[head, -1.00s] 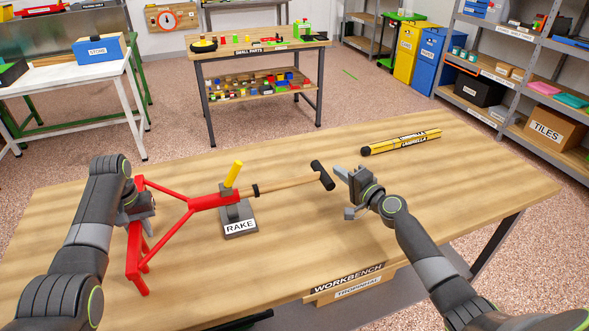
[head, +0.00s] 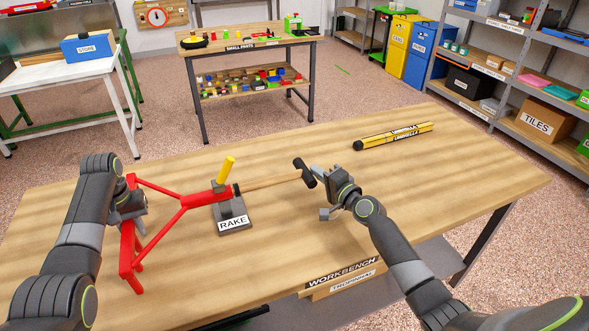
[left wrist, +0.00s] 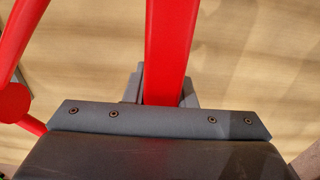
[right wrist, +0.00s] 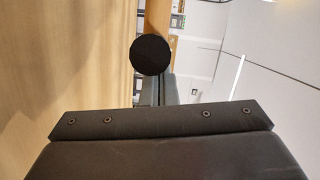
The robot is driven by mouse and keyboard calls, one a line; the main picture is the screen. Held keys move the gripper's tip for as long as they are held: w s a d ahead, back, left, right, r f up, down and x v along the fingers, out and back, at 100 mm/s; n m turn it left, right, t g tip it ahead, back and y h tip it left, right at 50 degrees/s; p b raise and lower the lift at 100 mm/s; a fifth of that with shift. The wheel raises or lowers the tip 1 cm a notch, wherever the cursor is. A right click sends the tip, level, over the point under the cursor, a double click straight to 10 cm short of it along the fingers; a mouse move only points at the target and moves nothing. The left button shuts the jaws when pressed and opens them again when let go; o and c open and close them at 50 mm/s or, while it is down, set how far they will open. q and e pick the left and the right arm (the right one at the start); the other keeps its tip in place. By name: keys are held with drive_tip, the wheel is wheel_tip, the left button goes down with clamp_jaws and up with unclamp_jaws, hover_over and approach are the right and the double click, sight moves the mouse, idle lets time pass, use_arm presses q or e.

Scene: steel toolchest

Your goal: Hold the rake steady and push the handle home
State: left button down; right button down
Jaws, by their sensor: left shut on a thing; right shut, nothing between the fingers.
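The red rake (head: 195,198) rests in a grey stand labelled RAKE (head: 234,223), with a yellow peg (head: 226,169) standing up at its socket. My left gripper (head: 131,204) is shut on the rake's red frame; the red bar between its jaws shows in the left wrist view (left wrist: 165,60). The wooden handle (head: 270,183) lies in line with the socket, its black band at the socket mouth. Its black T-grip (head: 305,173) points right. My right gripper (head: 318,181) is shut and empty at the grip's outer side, apparently against it. The grip's round black end (right wrist: 150,55) shows in the right wrist view.
The bench front and right are clear. A small-parts table (head: 255,48) and shelves stand beyond, across the floor.

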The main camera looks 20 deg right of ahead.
use_arm(q)
drive_tip(key=shift+s+d+f, duration=0.2)
drive_tip(key=shift+f, duration=0.15)
use_arm(e)
drive_tip(key=shift+a, duration=0.6)
use_arm(q)
drive_tip(key=shift+d, duration=0.2)
use_arm(e)
drive_tip(key=shift+a+f, duration=0.1)
drive_tip(key=shift+a, duration=0.1)
use_arm(q)
drive_tip(key=shift+r, duration=0.1)
use_arm(e)
drive_tip(key=shift+d, duration=0.15)
use_arm(q)
drive_tip(key=shift+a, duration=0.15)
use_arm(e)
drive_tip(key=shift+d, duration=0.3)
use_arm(q)
drive_tip(key=shift+a, duration=0.2)
use_arm(e)
drive_tip(key=d, duration=0.2)
drive_tip(key=d+r, duration=0.1)
drive_tip(key=shift+s+d, duration=0.2)
drive_tip(key=shift+d, duration=0.2)
drive_tip(key=v, duration=1)
drive_tip(key=shift+w, duration=0.1)
